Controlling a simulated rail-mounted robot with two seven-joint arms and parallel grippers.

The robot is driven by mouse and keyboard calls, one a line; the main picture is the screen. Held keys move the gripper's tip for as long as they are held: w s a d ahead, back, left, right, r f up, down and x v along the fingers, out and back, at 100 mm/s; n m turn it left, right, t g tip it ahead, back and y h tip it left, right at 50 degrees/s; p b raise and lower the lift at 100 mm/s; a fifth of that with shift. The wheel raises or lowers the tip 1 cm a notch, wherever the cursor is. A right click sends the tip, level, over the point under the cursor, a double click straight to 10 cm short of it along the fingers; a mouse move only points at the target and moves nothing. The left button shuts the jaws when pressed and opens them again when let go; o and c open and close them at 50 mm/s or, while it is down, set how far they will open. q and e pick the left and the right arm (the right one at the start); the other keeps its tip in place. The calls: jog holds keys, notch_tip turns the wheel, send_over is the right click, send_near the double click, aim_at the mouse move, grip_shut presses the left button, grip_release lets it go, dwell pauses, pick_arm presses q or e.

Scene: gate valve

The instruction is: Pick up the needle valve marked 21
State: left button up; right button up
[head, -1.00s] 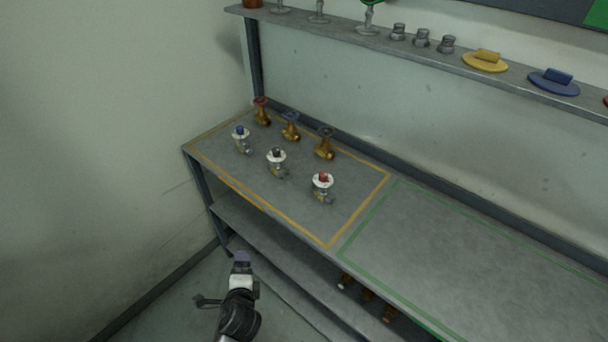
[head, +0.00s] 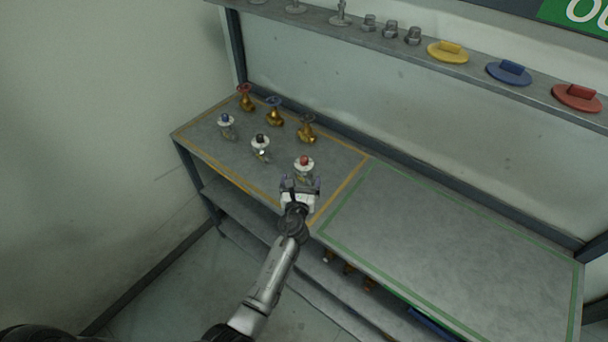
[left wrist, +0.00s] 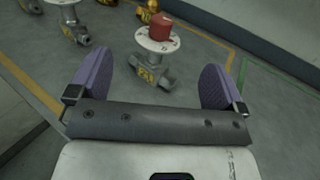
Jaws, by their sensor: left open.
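A needle valve with a red knob, white disc and yellow tag (left wrist: 157,50) stands upright on the bench inside the yellow outline; the marking on its tag is too blurred to read surely. It also shows in the head view (head: 304,162). My left gripper (left wrist: 157,88) is open, its purple fingers spread either side of the valve's line, with the valve just ahead and apart from them. In the head view the left gripper (head: 300,183) is at the bench's front edge. Two more needle valves, black-knobbed (head: 261,142) and blue-knobbed (head: 226,120), stand to the left. My right gripper is out of view.
The green-outlined bench area (head: 450,240) at right is bare. An upper shelf (head: 400,52) holds fittings and coloured discs. More brass parts sit on the lower shelf.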

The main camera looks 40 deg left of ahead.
aim_at(304, 163)
pick_arm(q)
jog(key=shift+r+b+x, duration=0.2)
jog(key=shift+b+x, duration=0.5)
jog(key=shift+x, duration=2.75)
jog(key=shift+c, duration=0.4)
jog(key=c, duration=1.5)
jog(key=shift+r, duration=0.1)
jog(key=shift+c, duration=0.3)
